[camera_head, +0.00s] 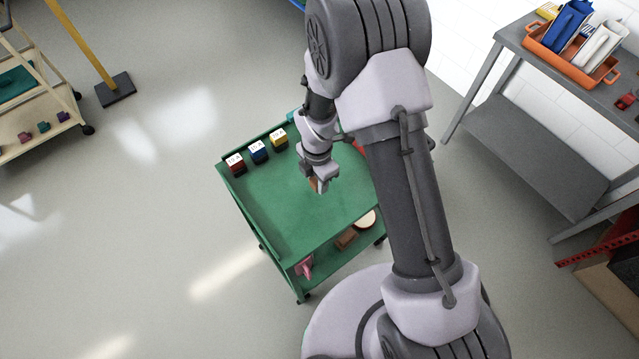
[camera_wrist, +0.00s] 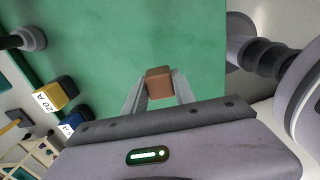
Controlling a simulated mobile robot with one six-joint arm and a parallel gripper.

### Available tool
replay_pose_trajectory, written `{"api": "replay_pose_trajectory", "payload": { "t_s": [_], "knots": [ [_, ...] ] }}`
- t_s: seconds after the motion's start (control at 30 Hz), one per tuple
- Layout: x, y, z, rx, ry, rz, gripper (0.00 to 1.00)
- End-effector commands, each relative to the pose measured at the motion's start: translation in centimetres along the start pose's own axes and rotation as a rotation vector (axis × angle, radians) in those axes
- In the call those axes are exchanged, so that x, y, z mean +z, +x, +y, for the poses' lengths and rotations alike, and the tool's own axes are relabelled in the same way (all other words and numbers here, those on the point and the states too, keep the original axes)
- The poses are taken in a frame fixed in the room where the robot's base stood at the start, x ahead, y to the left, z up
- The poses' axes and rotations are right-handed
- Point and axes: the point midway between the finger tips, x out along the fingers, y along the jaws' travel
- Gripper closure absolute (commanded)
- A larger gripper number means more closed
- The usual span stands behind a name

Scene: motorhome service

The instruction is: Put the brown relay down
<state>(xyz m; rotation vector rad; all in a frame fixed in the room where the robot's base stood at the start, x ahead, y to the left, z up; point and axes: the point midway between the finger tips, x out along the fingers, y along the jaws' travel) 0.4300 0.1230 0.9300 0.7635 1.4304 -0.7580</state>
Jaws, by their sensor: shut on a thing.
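My gripper (camera_head: 321,186) is over the top of the green cart (camera_head: 290,215), near its middle. In the wrist view, my gripper (camera_wrist: 160,88) is shut on the brown relay (camera_wrist: 159,82), a small brown block between the two fingertips. In the head view only a sliver of the relay shows beside the fingers. The green cart top (camera_wrist: 150,35) lies beneath it in the wrist view. I cannot tell whether the relay touches the cart top.
Red (camera_head: 236,163), blue (camera_head: 258,153) and yellow (camera_head: 278,140) labelled blocks stand along the cart's back left edge. The cart top's front left is clear. A brown block (camera_head: 347,238) and a pink item (camera_head: 304,267) are on the lower shelf. A grey bench (camera_head: 520,140) stands at right.

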Motion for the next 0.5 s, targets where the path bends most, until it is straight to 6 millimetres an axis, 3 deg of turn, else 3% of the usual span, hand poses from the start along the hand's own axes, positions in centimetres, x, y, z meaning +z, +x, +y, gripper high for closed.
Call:
{"api": "replay_pose_trajectory", "payload": {
  "t_s": [0.03, 0.1, 0.43, 0.47, 0.5],
  "knots": [
    [-0.1, 1.6, -0.2, -0.005, 0.000, 0.002, 1.00],
    [0.0, 2.7, -0.2, -0.004, 0.000, 0.001, 1.00],
    [0.0, 3.0, -0.1, -0.001, 0.000, 0.000, 1.00],
    [0.0, 2.9, -0.1, -0.001, 0.000, 0.000, 0.64],
    [0.0, 2.9, -0.1, -0.001, 0.000, 0.000, 0.56]
  ]
}}
